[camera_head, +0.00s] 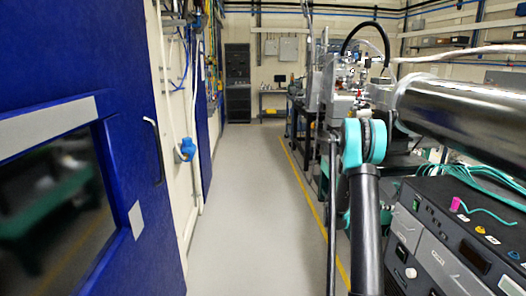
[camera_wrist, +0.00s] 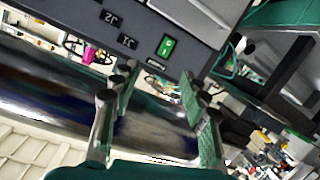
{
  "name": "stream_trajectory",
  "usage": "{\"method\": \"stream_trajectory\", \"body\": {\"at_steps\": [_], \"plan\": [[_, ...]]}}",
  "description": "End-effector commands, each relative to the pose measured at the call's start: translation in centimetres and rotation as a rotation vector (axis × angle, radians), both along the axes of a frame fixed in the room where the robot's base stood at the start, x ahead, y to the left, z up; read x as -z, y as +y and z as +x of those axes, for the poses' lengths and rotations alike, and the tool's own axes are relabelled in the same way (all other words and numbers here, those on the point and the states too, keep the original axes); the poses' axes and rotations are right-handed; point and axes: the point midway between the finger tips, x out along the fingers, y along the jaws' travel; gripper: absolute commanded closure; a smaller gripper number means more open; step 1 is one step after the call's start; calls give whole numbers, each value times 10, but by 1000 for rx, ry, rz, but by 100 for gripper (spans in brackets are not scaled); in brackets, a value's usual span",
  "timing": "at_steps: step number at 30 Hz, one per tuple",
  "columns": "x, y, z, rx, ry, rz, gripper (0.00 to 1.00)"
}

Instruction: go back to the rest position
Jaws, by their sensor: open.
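My gripper (camera_wrist: 158,88) shows in the wrist view with its two fingers apart and nothing between them. Past the fingertips is a dark grey instrument panel (camera_wrist: 120,20) with a green switch (camera_wrist: 166,45). A shiny, dark curved surface lies behind the fingers. In the head view, my own dark arm with a teal joint rises at right of centre. My gripper cannot be made out there.
Electronics boxes (camera_head: 450,240) with teal cables stand at the right. A large metal pipe (camera_head: 465,110) runs above them. A blue door (camera_head: 90,190) with a window is at the left. The grey floor aisle (camera_head: 240,200) is clear, edged by a yellow line (camera_head: 305,190).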

Motion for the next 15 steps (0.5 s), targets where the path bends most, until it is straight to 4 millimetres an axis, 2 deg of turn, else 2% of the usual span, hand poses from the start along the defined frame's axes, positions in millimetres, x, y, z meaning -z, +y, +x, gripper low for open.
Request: {"method": "stream_trajectory", "body": {"at_steps": [1,6,15], "plan": [[-8,9,-9,-18,30,40,55],[-20,42,-40,-96,144,179,55],[-30,111,-110,-282,323,405,55]]}}
